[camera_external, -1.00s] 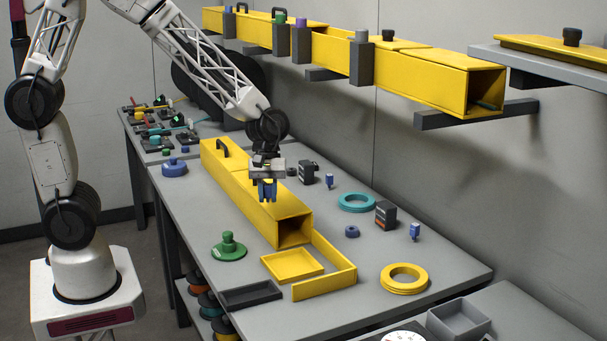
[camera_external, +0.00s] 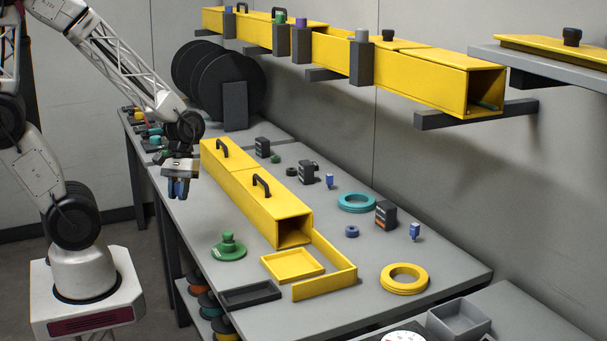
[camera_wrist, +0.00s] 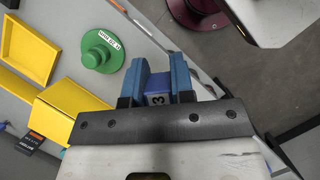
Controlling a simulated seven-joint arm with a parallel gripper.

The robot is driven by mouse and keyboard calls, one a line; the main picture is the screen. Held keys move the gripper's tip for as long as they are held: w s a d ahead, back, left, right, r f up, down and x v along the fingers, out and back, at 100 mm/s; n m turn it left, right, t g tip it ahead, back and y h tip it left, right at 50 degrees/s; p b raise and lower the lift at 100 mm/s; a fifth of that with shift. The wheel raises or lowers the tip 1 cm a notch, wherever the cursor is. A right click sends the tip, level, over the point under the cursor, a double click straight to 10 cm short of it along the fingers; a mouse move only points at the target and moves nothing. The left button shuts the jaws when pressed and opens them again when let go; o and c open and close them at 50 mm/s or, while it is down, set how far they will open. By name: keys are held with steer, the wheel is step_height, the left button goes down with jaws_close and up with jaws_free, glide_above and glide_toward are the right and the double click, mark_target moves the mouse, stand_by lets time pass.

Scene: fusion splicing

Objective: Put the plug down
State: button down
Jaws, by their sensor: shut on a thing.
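My gripper (camera_external: 178,192) has blue fingers and hangs at the left edge of the long grey table, left of the yellow duct. The wrist view shows my gripper (camera_wrist: 158,72) shut on a blue-purple plug (camera_wrist: 157,97) with a dark mark like a 3. Most of the plug is hidden between the fingers. In the external view I cannot make it out from the fingers. A green round plug (camera_external: 228,247) with a knob stands on the table near the front left; it also shows in the wrist view (camera_wrist: 102,52) with a white label.
The yellow duct (camera_external: 255,205) with black handles runs along the table. A yellow tray (camera_external: 292,265), a dark tray (camera_external: 250,294), a yellow ring (camera_external: 404,279) and a teal ring (camera_external: 357,202) lie on the table. The strip left of the duct is clear.

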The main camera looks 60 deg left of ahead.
steer(key=s+a+f+m, duration=0.1)
steer(key=s+a+f, duration=0.15)
steer(key=s, duration=0.65)
step_height(320, 180, down, 6)
stand_by(0.6)
steer(key=shift+w, duration=0.25)
glide_above(204, 241)
steer(key=w, duration=0.1)
steer(key=shift+a+f, duration=0.45)
steer(key=shift+f, duration=0.35)
stand_by(0.4)
steer(key=shift+f, duration=1.75)
steer(key=shift+f, duration=0.15)
